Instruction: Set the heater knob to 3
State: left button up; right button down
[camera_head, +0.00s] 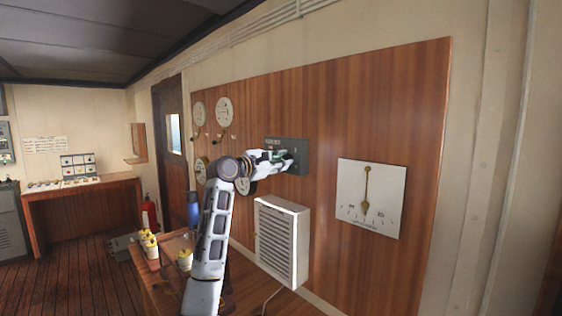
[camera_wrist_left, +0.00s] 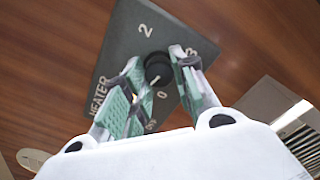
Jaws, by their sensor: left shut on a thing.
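The heater panel (camera_head: 298,147) is a dark grey plate on the wood wall. In the left wrist view the panel (camera_wrist_left: 122,50) carries the word HEATER and the digits 2, 3 and 0. The heater knob (camera_wrist_left: 157,67) is round and black near the panel's middle. My left gripper (camera_wrist_left: 159,84) is shut on the knob, one green-padded finger on each side; it also shows at the panel in the head view (camera_head: 285,160). The fingers hide part of the dial. I cannot tell which digit the knob points to. My right gripper is out of view.
A white louvred heater (camera_head: 282,240) hangs below the panel. A white dial gauge (camera_head: 370,198) is to its right, round gauges (camera_head: 224,112) to its left. A wooden table (camera_head: 160,283) with yellow-topped items stands at lower left.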

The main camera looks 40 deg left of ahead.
pick_arm(q)
jog(key=shift+d+n+b, duration=0.2)
jog(key=shift+n+b, duration=2.1)
jog(key=shift+n, duration=14.2)
jog(key=o, duration=1)
jog(key=shift+o, duration=0.2)
